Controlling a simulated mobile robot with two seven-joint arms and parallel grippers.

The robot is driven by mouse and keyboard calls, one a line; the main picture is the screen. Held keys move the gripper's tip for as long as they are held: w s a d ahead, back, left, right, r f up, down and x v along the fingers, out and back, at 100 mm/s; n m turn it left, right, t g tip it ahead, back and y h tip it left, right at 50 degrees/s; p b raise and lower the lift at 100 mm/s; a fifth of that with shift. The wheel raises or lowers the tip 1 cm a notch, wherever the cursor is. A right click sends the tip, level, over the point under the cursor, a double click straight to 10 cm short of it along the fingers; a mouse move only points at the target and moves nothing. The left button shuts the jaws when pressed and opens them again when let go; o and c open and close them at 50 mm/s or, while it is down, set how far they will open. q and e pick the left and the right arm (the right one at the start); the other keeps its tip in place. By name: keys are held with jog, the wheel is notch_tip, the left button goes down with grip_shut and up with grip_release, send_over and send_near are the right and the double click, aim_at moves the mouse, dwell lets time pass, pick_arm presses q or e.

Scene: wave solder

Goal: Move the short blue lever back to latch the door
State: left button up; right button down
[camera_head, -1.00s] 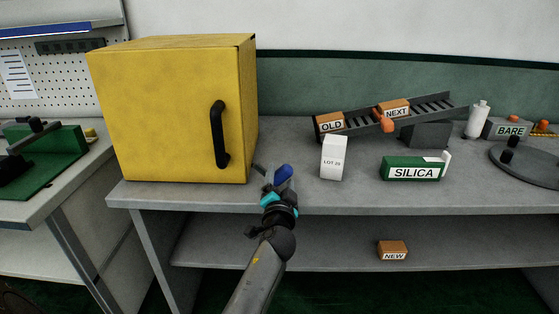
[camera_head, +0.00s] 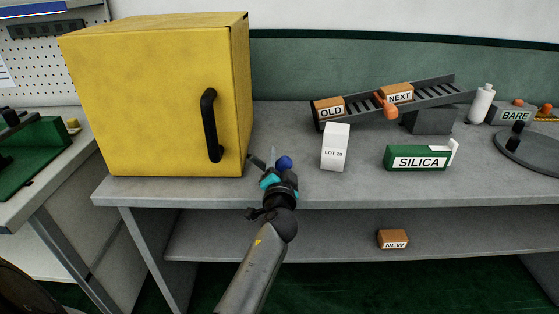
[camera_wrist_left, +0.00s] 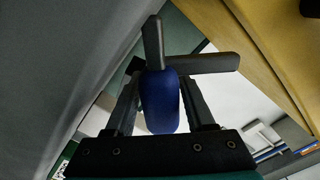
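The short blue lever (camera_head: 284,162) has a rounded blue grip and grey bars. It stands at the lower right of the yellow cabinet (camera_head: 150,95), above the bench's front edge. The cabinet door has a black handle (camera_head: 210,125) and looks closed. My left gripper (camera_head: 280,175) is at the lever. In the left wrist view, the blue grip (camera_wrist_left: 159,102) lies between the two fingers of my left gripper (camera_wrist_left: 160,85). The fingertips appear close against its sides. The far contact is partly hidden. My right gripper is not in view.
The grey bench (camera_head: 400,188) holds a white LOT box (camera_head: 335,147), a green SILICA box (camera_head: 417,158) and a ramp (camera_head: 437,92) with OLD and NEXT blocks, right of the lever. A NEW block (camera_head: 393,239) sits on the lower shelf.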

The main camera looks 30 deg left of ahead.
pick_arm(q)
grip_shut()
dwell(1.1)
